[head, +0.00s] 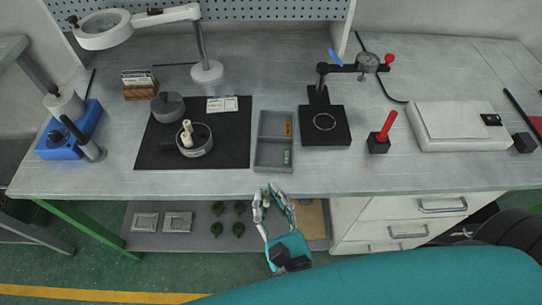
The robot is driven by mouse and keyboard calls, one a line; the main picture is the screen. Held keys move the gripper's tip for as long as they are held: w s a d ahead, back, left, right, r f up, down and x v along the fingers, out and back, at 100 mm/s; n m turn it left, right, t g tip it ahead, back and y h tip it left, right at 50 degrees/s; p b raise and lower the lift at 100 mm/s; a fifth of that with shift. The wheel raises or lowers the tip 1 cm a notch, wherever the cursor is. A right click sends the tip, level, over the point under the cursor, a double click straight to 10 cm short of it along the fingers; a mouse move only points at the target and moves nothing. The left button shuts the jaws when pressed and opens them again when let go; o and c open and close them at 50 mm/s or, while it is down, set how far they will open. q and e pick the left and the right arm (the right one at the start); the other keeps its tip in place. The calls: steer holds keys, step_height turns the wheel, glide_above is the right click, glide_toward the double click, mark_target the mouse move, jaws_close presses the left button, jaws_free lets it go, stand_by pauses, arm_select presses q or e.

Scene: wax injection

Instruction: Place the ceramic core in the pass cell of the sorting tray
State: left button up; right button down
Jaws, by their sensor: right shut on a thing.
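The grey sorting tray (256,158) lies near the bench's front edge with two cells, one behind the other. The rear cell has an orange label and the front cell a green one; both look empty. My right gripper (271,190) is in front of the tray, near the bench's front edge. It is shut on a small pale thing that looks like a ceramic core, mostly hidden by the fingers. My left gripper is not in view.
The black mat (225,155) lies left of the tray, with a grey round lid or pot (168,106) on it. A dial gauge stand (338,131) is close on the tray's right, then a red-handled tool (387,125) and a white scale (455,125). A magnifier lamp (207,72) stands behind.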

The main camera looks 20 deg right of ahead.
steer(key=w+d+p, duration=0.1)
steer(key=w+d, duration=0.1)
steer(key=w, duration=0.2)
steer(key=w+d+p, duration=0.1)
steer(key=w+p, duration=0.1)
steer(key=w, duration=0.2)
steer(key=w+d+p, duration=0.2)
steer(key=w, duration=0.2)
steer(key=shift+w+d+f, duration=0.3)
steer(key=shift+w+f, duration=0.05)
steer(key=shift+f, duration=0.05)
steer(key=shift+w+d+f, duration=0.1)
steer(key=shift+w+d, duration=0.15)
steer(key=shift+w, duration=0.3)
steer(key=shift+w+d+f+b, duration=0.15)
steer(key=shift+f+b, duration=0.55)
steer(key=shift+f, duration=1.2)
steer(key=shift+f, duration=0.2)
steer(key=c, duration=1.3)
jaws_free()
steer(key=shift+r, duration=0.1)
steer(key=shift+r, duration=0.1)
